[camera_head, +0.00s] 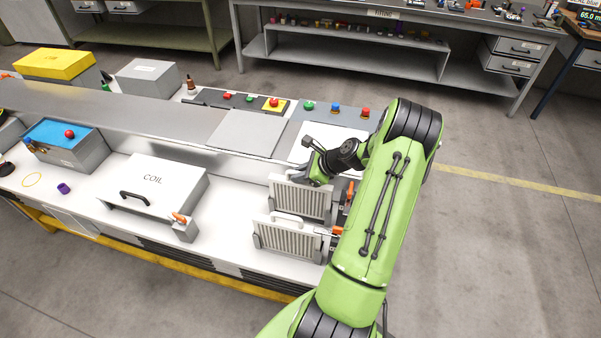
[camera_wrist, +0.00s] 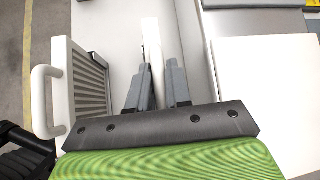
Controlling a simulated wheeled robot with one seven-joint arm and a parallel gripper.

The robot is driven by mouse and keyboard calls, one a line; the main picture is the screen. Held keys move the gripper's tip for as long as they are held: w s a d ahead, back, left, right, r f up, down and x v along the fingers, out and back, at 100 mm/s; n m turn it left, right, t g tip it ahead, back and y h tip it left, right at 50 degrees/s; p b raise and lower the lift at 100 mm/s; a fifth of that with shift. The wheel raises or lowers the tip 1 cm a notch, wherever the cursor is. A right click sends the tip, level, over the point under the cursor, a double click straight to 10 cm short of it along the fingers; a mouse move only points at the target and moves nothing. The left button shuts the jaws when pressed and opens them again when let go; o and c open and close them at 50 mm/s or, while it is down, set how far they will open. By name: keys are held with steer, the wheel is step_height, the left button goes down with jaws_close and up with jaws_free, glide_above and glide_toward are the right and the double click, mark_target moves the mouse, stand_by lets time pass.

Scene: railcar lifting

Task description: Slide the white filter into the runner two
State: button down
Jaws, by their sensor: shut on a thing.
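Two white-framed filters with grey ribs stand upright, one behind the other, at the right end of the white bench. My gripper (camera_head: 316,174) is at the top of the rear filter (camera_head: 303,200), its jaws closed on a white part of it. In the wrist view, my fingers (camera_wrist: 156,85) pinch this narrow white piece (camera_wrist: 152,45). The front filter (camera_head: 287,239) has a free white handle and also shows at the left of the wrist view (camera_wrist: 82,85). The runners under the filters are largely hidden, and I cannot tell how deep the rear filter sits.
Orange levers (camera_head: 337,230) stand right of the filters, close to my arm. A white COIL box (camera_head: 155,185) with a black handle sits left. A raised grey ledge with buttons (camera_head: 309,105) runs behind. Bare bench lies between box and filters.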

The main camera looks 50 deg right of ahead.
steer(key=shift+f+b, duration=0.45)
steer(key=shift+f, duration=0.35)
steer(key=c, duration=1)
jaws_free()
steer(key=v, duration=1.5)
steer(key=shift+s+d+r+p, duration=0.1)
steer(key=shift+s+r+p, duration=0.2)
steer(key=shift+p, duration=0.1)
steer(key=shift+w, duration=0.1)
